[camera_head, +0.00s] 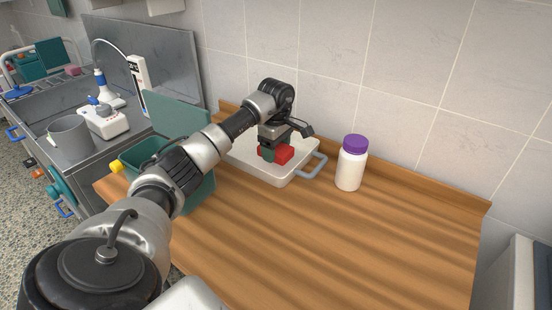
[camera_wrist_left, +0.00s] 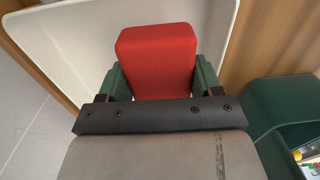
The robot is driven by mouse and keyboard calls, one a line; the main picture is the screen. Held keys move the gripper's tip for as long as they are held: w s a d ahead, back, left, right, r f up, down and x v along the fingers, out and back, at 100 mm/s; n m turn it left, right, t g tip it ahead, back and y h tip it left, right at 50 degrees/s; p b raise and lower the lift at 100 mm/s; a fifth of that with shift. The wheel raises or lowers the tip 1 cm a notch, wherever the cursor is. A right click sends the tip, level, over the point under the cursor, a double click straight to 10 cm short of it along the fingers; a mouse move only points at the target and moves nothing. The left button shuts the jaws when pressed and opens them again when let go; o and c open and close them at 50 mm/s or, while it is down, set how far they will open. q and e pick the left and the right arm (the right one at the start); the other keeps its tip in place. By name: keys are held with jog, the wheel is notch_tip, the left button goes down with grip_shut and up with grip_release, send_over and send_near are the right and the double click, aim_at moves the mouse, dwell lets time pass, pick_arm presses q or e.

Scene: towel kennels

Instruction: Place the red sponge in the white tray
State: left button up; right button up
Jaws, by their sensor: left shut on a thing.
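The red sponge (camera_head: 284,154) is a small red block held between the fingers of my left gripper (camera_head: 267,149). In the left wrist view the sponge (camera_wrist_left: 157,62) sits between the two green fingertips (camera_wrist_left: 160,85), which are shut on it. The white tray (camera_head: 262,169) lies on the wooden counter by the wall, with a grey handle at its right end. The gripper and sponge are over the tray's inside; its pale floor and rim (camera_wrist_left: 70,45) show around the sponge. I cannot tell whether the sponge touches the tray floor. My right gripper is not in view.
A white bottle with a purple lid (camera_head: 351,163) stands right of the tray. A green open bin (camera_head: 197,194) is left of it, partly behind my arm. A steel sink unit (camera_head: 75,140) is further left. The counter's front right (camera_head: 370,240) is clear.

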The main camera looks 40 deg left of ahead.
aim_at(276, 168)
pick_arm(q)
notch_tip(276, 168, down, 4)
jog(key=shift+r+p, duration=0.25)
jog(key=shift+p, duration=0.05)
jog(key=shift+f, duration=0.2)
jog(key=shift+f, duration=0.2)
jog(key=o, duration=0.9)
jog(key=shift+r, duration=0.1)
